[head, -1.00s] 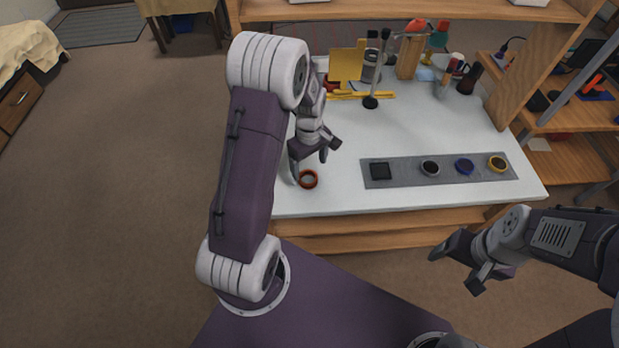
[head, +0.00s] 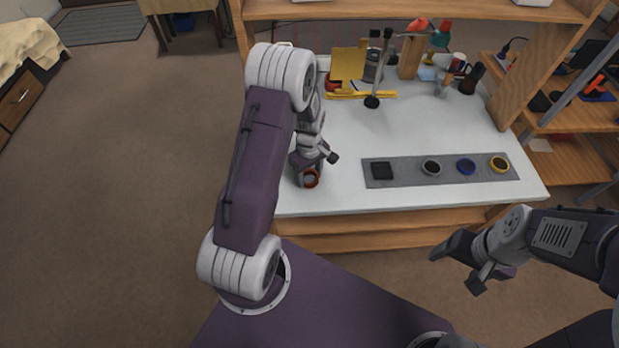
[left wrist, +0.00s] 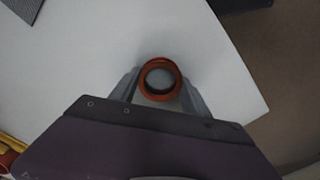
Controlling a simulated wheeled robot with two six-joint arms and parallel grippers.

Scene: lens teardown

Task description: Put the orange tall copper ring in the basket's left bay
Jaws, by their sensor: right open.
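The orange copper ring (head: 310,179) stands near the left front of the white table; the left wrist view also shows it (left wrist: 160,79), with the pale tabletop visible through its opening. My left gripper (head: 311,174) is low over the table with its fingers on either side of the ring. In the left wrist view the fingers (left wrist: 161,90) are very close to its sides; whether they press on it is unclear. My right gripper (head: 453,263) is open and empty, in front of the table at the right. I cannot make out the basket in either view.
A stand (head: 372,101), lamp and tools crowd the back. The table's middle is clear.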

